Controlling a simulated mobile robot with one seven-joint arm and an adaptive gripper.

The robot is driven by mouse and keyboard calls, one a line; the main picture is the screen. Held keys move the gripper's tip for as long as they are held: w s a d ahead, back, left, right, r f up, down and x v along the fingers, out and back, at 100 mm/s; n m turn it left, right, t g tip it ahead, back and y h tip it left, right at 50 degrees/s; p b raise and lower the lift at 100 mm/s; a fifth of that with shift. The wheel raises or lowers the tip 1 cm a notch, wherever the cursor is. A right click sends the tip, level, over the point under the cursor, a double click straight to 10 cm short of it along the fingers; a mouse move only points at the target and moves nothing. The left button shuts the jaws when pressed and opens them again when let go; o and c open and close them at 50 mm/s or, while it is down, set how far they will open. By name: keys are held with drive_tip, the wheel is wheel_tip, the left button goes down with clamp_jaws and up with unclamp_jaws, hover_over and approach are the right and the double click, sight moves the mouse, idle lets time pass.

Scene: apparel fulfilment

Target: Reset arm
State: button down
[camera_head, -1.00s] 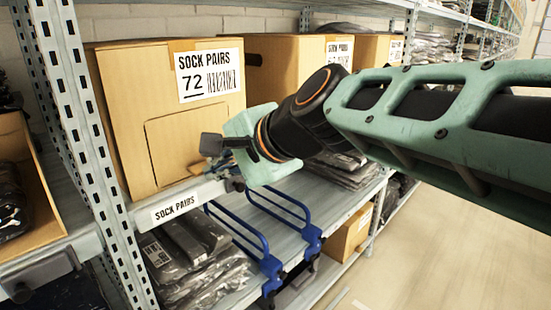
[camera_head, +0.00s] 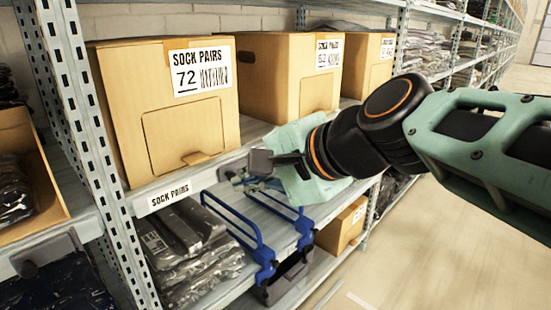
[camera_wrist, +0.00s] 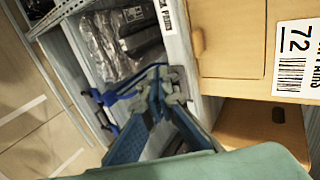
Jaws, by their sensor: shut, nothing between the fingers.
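My gripper (camera_head: 240,176) is at the front of the shelf rack, in front of the shelf edge and to the right of the "Sock Pairs 72" box (camera_head: 150,120). The arm reaches in from the right. In the wrist view my gripper (camera_wrist: 160,75) shows its fingers closed together with nothing between them. The box also shows in the wrist view (camera_wrist: 235,55), its front flap closed. The gripper appears apart from the box.
More cardboard boxes (camera_head: 285,75) stand to the right on the same shelf. Below, bagged socks (camera_head: 190,240) lie beside blue dividers (camera_head: 262,255). An open carton (camera_head: 40,200) sits on the left. The aisle floor (camera_head: 440,260) at the right is clear.

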drive_tip(key=s+d+f+n+g+h, duration=0.1)
drive_tip(key=s+d+f+n+h, duration=0.35)
drive_tip(key=d+f, duration=0.4)
drive_tip(key=s+d+f+n+g+h, duration=0.1)
drive_tip(key=s+d+f+n+h, duration=0.3)
drive_tip(key=d, duration=0.8)
wheel_tip(320, 180, up, 31)
drive_tip(key=s+p, duration=0.1)
drive_tip(key=p, duration=3.2)
drive_tip(key=shift+d, duration=0.25)
